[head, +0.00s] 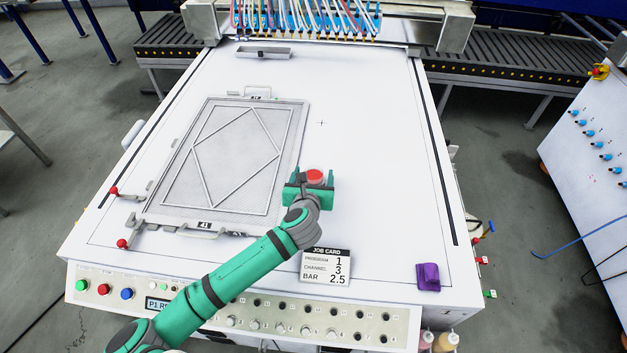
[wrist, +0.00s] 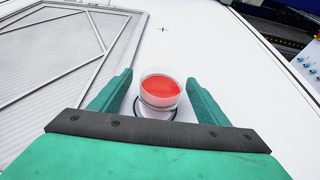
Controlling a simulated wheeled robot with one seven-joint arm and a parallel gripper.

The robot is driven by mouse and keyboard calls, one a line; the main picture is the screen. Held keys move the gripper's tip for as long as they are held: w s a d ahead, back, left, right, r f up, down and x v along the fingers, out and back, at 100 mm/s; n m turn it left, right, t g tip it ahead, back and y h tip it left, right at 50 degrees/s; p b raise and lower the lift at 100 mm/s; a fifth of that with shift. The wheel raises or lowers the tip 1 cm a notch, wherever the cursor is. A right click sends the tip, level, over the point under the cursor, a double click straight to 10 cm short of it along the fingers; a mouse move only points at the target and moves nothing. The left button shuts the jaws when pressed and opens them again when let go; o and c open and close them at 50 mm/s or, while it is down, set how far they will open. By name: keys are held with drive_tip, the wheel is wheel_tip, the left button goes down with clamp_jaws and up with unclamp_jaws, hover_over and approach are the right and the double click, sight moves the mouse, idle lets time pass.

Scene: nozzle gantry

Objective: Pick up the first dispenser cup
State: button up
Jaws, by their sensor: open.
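A clear dispenser cup (wrist: 160,92) with red contents stands upright on the white table in the wrist view. In the head view its red top (head: 315,176) shows just beyond my wrist, right of the framed screen. My gripper (wrist: 160,93) is open, with one green finger on each side of the cup. Small gaps show between the cup and the fingers in the wrist view. The gripper in the head view (head: 312,184) partly hides the cup's lower part.
A framed mesh screen (head: 185,165) lies to the left. A job card (head: 326,265) and a purple cloth (head: 428,277) lie near the front edge. A nozzle gantry (head: 310,22) spans the back. The table's right side is mostly clear.

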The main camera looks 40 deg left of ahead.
sight(314, 171)
drive_tip(key=shift+x, duration=1.9)
drive_tip(key=c, duration=1.2)
drive_tip(key=shift+c, duration=0.6)
drive_tip(key=shift+r, duration=0.15)
